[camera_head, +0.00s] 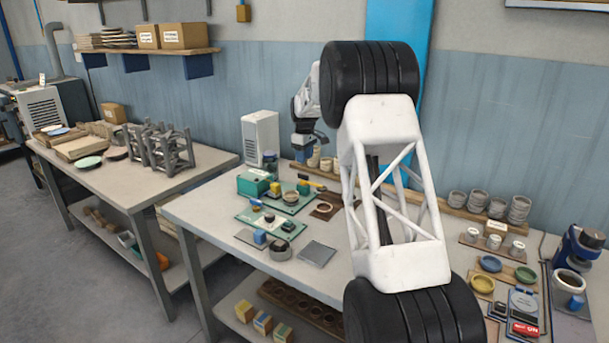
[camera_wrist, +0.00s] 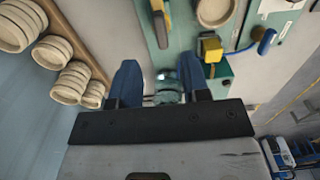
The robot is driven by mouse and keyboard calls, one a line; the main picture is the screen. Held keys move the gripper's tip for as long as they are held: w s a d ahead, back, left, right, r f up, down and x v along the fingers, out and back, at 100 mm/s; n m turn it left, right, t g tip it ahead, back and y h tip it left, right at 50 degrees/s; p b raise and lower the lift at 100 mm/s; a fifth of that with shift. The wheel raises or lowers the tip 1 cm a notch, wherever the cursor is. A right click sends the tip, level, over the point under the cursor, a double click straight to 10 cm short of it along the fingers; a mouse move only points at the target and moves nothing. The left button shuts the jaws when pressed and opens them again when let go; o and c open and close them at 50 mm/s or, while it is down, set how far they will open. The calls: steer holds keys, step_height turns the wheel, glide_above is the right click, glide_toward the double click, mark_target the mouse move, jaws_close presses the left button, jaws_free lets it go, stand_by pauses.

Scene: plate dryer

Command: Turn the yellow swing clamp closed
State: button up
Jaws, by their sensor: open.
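My gripper (camera_wrist: 160,78) is open, with its two blue fingers apart in the wrist view. A small dark teal part (camera_wrist: 168,92) shows between the fingers; I cannot tell whether it touches them. A yellow bar (camera_wrist: 160,20), which looks like the swing clamp, shows at the top edge of the wrist view, ahead of the fingers and cut off by the frame. It also shows in the head view as a short yellow bar (camera_head: 312,182) below my gripper (camera_head: 303,150). Its exact angle is hard to read. My arm covers part of the bench.
A yellow block (camera_wrist: 210,47) with a blue-knobbed lever stands right of the fingers. Several stacked round cups (camera_wrist: 70,80) line a wooden shelf at left. A white box (camera_head: 261,138) stands near my gripper. A grey pad (camera_head: 317,254) lies at the bench front.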

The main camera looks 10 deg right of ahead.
mark_target(305, 174)
steer(key=shift+f, duration=0.1)
steer(key=shift+f, duration=3.85)
jaws_close()
